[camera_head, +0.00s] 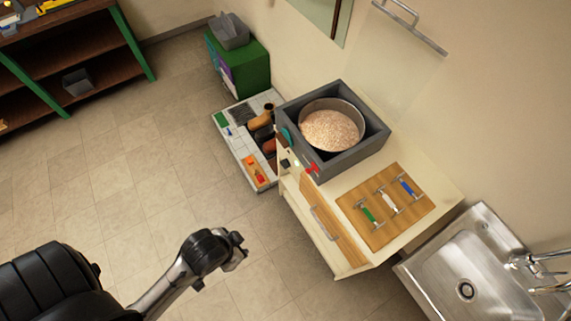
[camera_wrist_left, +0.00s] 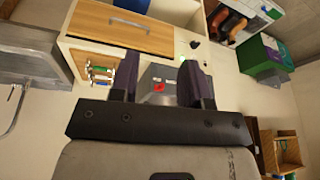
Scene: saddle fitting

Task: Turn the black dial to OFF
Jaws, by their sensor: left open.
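A small black knob (camera_head: 285,162), which looks like the black dial, sits on the front of the pale cabinet beside the grey box-shaped heater (camera_head: 357,161). A small dark knob (camera_wrist_left: 194,44) also shows in the left wrist view, on the cabinet front. Its pointer and any OFF mark are too small to read. A red handle-like part (camera_head: 311,169) is on the heater's near side; red also shows between my fingers in the left wrist view (camera_wrist_left: 159,88). My left gripper (camera_head: 239,250) is open and empty, apart from the cabinet, in front of it. My right gripper is not in view.
A round pan (camera_head: 332,126) of grainy material sits in the heater. A wooden board (camera_head: 349,202) with several coloured-handled tools lies on the cabinet top. A drawer (camera_head: 326,222) is below. A steel sink (camera_head: 432,270) stands right. The floor (camera_head: 150,180) left of the cabinet is clear.

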